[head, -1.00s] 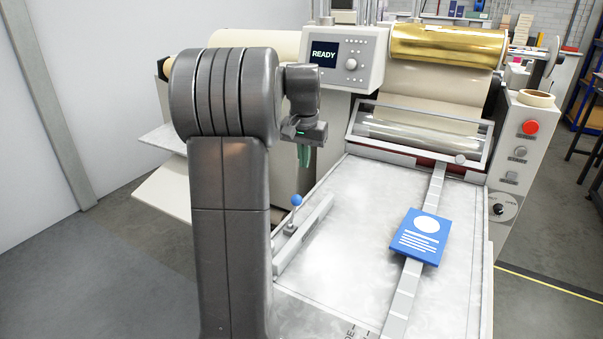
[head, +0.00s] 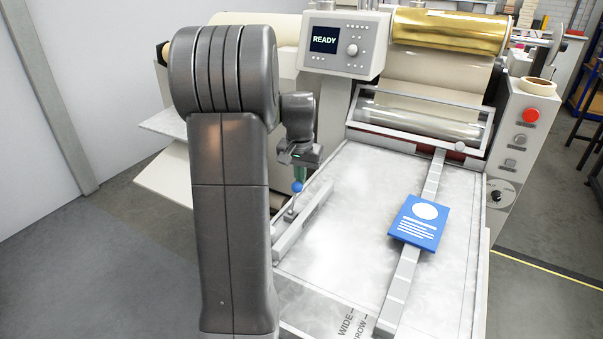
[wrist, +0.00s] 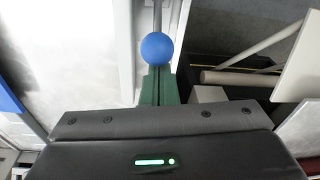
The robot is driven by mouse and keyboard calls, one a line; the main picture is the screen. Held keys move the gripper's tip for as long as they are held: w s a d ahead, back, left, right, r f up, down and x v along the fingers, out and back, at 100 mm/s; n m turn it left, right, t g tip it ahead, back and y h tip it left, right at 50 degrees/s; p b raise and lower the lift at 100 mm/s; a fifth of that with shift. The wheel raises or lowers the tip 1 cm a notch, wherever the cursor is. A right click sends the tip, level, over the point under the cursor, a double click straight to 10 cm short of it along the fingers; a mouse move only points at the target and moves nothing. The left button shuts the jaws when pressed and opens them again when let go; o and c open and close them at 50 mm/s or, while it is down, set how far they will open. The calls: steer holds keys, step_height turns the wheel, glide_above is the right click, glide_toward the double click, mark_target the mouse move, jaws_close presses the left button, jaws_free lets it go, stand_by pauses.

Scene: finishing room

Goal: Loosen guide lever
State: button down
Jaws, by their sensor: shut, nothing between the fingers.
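The guide lever is a thin upright stem with a blue ball knob (head: 297,187), standing on the long grey guide bar (head: 306,217) at the left side of the metal table. My gripper (head: 300,173) is just above and behind the knob in the head view, its green fingers pointing down. In the wrist view the blue knob (wrist: 157,48) shows just beyond the green fingertips (wrist: 158,80). The fingers are together with nothing between them. I cannot tell whether they touch the knob.
A blue card with white print (head: 417,222) lies on a ruled strip across the metal table (head: 350,220). Behind stand a control box (head: 343,44) reading READY, a gold foil roll (head: 446,27) and a clear guard (head: 420,118). A button panel (head: 522,135) is at right.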

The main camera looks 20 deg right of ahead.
mark_target(293, 186)
steer(key=shift+s+a+r+t+h+b, duration=0.25)
steer(key=shift+a+t+h+b, duration=0.15)
steer(key=shift+b, duration=0.95)
steer(key=shift+s+b, duration=0.1)
steer(key=shift+b, duration=0.4)
steer(key=s+a+t+h+b, duration=0.1)
steer(key=b, duration=0.3)
steer(key=a+t+h+b, duration=0.1)
steer(key=b, duration=0.4)
steer(key=s+a+t+h+b, duration=0.1)
steer(key=b, duration=0.3)
steer(key=shift+s+a+r+h, duration=0.1)
steer(key=shift+s+r+h, duration=0.15)
steer(key=shift+s+h, duration=0.1)
steer(key=s+a+t+h+b, duration=0.1)
steer(key=b, duration=0.7)
steer(key=s+a+t+h+b, duration=0.2)
steer(key=b, duration=0.6)
steer(key=shift+s+a+t+h, duration=0.1)
steer(key=shift+a+t+h, duration=0.15)
steer(key=shift+a+t, duration=0.05)
steer(key=shift+s+f+b, duration=0.1)
steer(key=shift+b, duration=0.4)
